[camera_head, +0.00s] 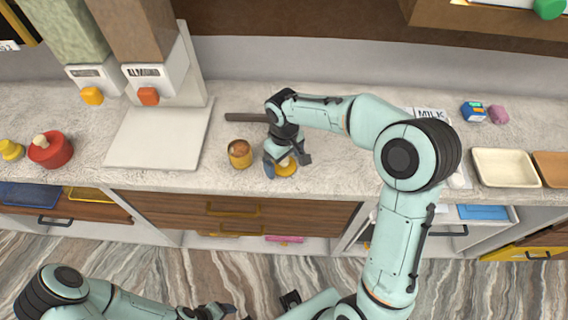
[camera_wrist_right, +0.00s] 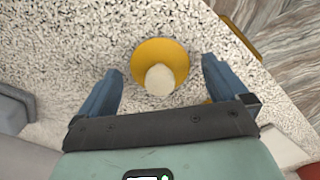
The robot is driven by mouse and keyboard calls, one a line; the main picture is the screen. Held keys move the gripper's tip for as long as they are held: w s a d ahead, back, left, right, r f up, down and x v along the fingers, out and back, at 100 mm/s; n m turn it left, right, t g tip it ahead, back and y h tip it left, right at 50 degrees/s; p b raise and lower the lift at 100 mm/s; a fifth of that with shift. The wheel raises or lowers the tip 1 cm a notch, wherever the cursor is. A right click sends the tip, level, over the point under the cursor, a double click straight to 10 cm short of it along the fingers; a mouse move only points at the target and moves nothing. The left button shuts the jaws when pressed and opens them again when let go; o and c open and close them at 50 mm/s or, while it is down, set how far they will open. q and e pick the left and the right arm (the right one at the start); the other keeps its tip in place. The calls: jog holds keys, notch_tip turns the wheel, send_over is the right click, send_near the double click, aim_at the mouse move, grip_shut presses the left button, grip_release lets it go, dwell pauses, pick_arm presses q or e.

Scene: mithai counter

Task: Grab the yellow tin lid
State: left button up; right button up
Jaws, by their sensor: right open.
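The yellow tin lid (camera_head: 287,171) lies on the pale speckled counter, right of an open tin (camera_head: 240,153) with an orange-yellow outside. In the right wrist view the lid (camera_wrist_right: 148,49) is a round yellow disc with a pale knob. My right gripper (camera_head: 288,164) is open above the lid. In the wrist view its two blue fingers stand on either side of the lid, with a gap on each side. The knob lies between the fingers, untouched. My left gripper (camera_head: 218,311) is low at the bottom edge, away from the counter, and its jaws are unclear.
A white board (camera_head: 155,138) lies left of the tin, under dispensers. A red pot (camera_head: 50,150) and a small yellow lidded item (camera_head: 10,150) stand far left. A dark bar (camera_head: 246,117) lies behind the tin. A cream tray (camera_head: 505,168) is at right.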

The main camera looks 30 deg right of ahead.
jog(key=c, duration=1.1)
jog(key=shift+o, duration=0.2)
jog(key=shift+r, duration=0.1)
